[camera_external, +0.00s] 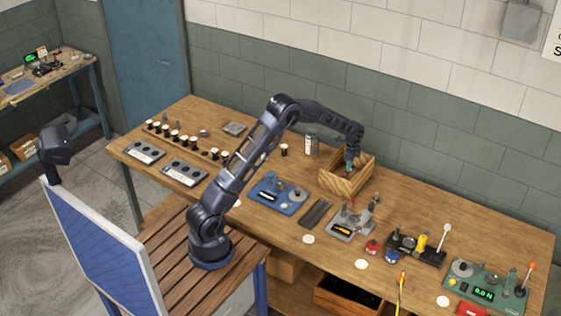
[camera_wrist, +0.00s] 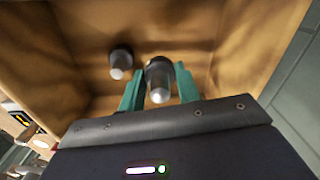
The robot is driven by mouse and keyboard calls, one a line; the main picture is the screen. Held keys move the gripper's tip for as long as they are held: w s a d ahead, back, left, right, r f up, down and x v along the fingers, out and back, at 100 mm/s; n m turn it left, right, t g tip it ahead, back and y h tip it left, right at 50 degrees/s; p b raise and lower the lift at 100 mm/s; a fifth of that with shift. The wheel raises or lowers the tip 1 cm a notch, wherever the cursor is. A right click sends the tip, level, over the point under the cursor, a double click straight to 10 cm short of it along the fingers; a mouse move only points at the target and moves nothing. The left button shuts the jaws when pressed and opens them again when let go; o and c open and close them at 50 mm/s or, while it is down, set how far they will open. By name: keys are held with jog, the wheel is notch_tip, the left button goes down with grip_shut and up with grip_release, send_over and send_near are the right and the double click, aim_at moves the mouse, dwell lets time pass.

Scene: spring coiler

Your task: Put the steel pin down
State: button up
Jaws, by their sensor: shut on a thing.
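My gripper (camera_wrist: 157,92) is shut on a steel pin (camera_wrist: 158,80), a grey cylinder with a bright rounded end, held between the two green fingers in the wrist view. In the external view my gripper (camera_external: 350,166) reaches down into an open wooden box (camera_external: 340,188) on the workbench. The held pin is inside or just above the box; I cannot tell whether it touches the bottom. A second similar pin (camera_wrist: 121,63) is in the box, left of the held one in the wrist view. The pins are hidden in the external view.
The box walls stand close around my gripper. A glass jar (camera_external: 311,142) stands left of the box. A blue device (camera_external: 277,196), a dark tray (camera_external: 316,212) and a grey device (camera_external: 350,223) are in front of it. The bench (camera_external: 400,187) is bare right of the box.

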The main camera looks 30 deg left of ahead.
aim_at(349, 175)
jog(key=shift+f, duration=2.2)
jog(key=shift+f, duration=0.1)
jog(key=o, duration=0.8)
jog(key=shift+c, duration=0.2)
